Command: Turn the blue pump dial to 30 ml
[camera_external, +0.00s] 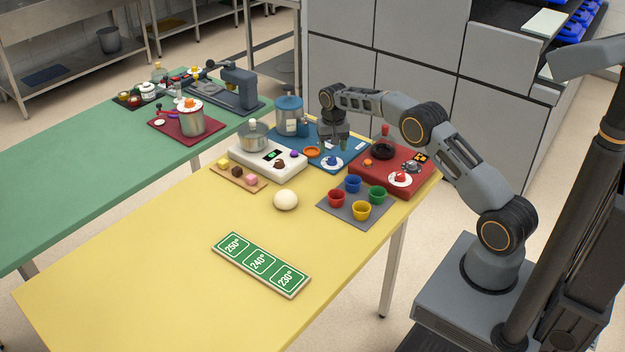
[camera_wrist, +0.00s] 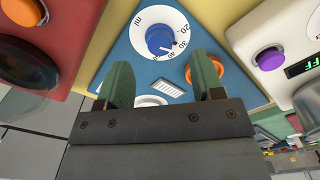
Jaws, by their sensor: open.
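The blue pump dial (camera_wrist: 160,39) is a blue knob on a white ring with numbers and "ml", near the top middle of the wrist view. The dial also shows in the external view (camera_external: 332,161) on the blue pump base (camera_external: 352,150). My gripper (camera_wrist: 163,82) is open and empty, its two green fingers apart. The dial lies beyond the fingertips, with no visible contact. In the external view my gripper (camera_external: 334,138) hangs above the pump base, behind the dial.
An orange button (camera_wrist: 206,70) sits beside the dial. Colored cups (camera_external: 361,210) stand in front. The yellow table's (camera_external: 150,260) near left is clear.

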